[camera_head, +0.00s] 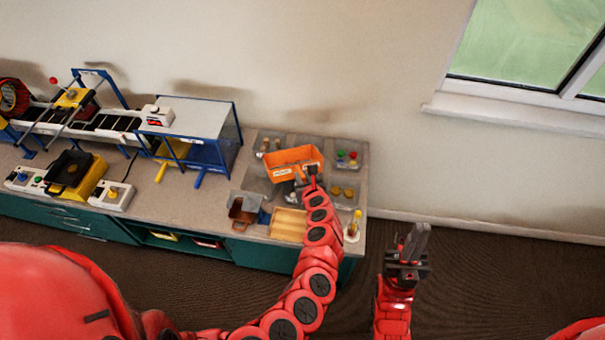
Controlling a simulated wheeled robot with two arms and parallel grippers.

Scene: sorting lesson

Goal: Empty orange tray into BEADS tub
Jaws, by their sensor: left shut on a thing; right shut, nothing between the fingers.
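The orange tray (292,158) has a small pale label on its front and is over the right part of the workbench. My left gripper (311,172) is at its front right edge, shut on it. I cannot tell whether the tray is lifted or rests on something, and its contents are hidden. Small tubs stand around it, and I cannot read which one is labelled BEADS. One tub at the back right holds red and green things (347,156). Another holds yellow things (343,192). My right gripper (414,246) is shut and empty, to the right of the bench over the floor.
A pale wooden tray (288,224) and a brown scoop-like container (243,211) lie at the bench's front. A small yellow-topped bottle (354,224) stands at the front right corner. A blue-framed machine (205,135) with a conveyor fills the left.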

